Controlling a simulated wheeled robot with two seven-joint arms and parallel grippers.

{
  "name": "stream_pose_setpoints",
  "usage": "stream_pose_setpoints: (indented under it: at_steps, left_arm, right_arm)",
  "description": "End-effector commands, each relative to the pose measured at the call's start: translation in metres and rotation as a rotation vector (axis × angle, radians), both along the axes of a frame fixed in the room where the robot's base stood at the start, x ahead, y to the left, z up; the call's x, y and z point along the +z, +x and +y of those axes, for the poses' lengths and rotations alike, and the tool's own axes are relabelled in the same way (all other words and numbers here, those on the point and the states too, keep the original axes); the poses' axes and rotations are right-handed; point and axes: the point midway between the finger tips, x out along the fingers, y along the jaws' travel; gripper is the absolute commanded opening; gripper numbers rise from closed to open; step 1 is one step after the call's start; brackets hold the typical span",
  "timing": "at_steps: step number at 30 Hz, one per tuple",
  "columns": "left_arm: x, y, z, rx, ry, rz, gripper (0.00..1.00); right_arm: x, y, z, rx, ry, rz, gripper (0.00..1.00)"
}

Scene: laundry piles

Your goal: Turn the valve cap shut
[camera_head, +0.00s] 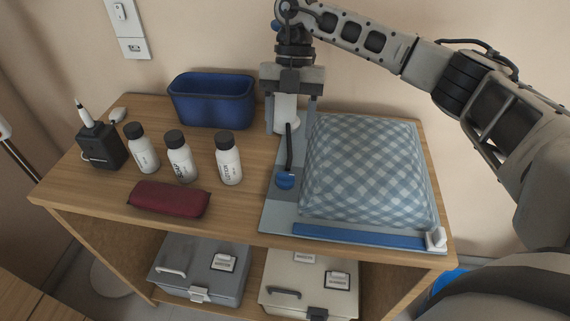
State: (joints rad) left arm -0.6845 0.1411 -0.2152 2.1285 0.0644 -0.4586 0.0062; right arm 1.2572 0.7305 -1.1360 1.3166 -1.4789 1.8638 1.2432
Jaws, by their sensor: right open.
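A round blue cap (285,181), which looks like the valve cap, sits on the flat left strip of a clear bag (274,211). A checked blue-and-white bundle (366,172) fills the bag. A black tube or bar (290,148) runs from the cap back to a white cylinder (287,112). My right gripper (289,126) points down at the back of the tabletop. Its open fingers stand on either side of the white cylinder; I cannot tell whether they touch it. It is behind the cap and apart from it. My left gripper is out of view.
Several white bottles (229,160), a dark red pouch (169,198), a blue bin (213,101) and a black box (102,147) stand left on the wooden table (236,207). A blue strip (350,237) with a white slider (436,239) edges the bag's front. Two boxes lie below.

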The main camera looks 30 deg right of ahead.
Motion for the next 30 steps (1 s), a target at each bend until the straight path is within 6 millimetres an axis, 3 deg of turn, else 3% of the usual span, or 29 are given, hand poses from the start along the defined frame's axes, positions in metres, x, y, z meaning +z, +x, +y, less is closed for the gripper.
stream_pose_setpoints:
  at_steps: [6, 12, 18, 27, 30]
  left_arm:
    - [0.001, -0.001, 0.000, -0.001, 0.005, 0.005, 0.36]
    - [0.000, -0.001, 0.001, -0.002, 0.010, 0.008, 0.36]
    - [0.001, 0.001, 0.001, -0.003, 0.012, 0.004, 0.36]
    - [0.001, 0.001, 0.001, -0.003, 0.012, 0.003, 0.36]
    - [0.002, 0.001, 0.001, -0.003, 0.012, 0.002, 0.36]
  right_arm:
    - [-0.045, -0.016, 0.011, 0.001, 0.000, 0.004, 0.56]
    - [-0.075, -0.025, 0.019, 0.000, 0.000, 0.001, 0.56]
    - [-0.088, -0.029, 0.023, 0.000, 0.001, 0.000, 0.56]
    - [-0.090, -0.030, 0.023, 0.001, 0.001, -0.001, 0.56]
    - [-0.090, -0.030, 0.023, 0.001, 0.001, -0.001, 0.29]
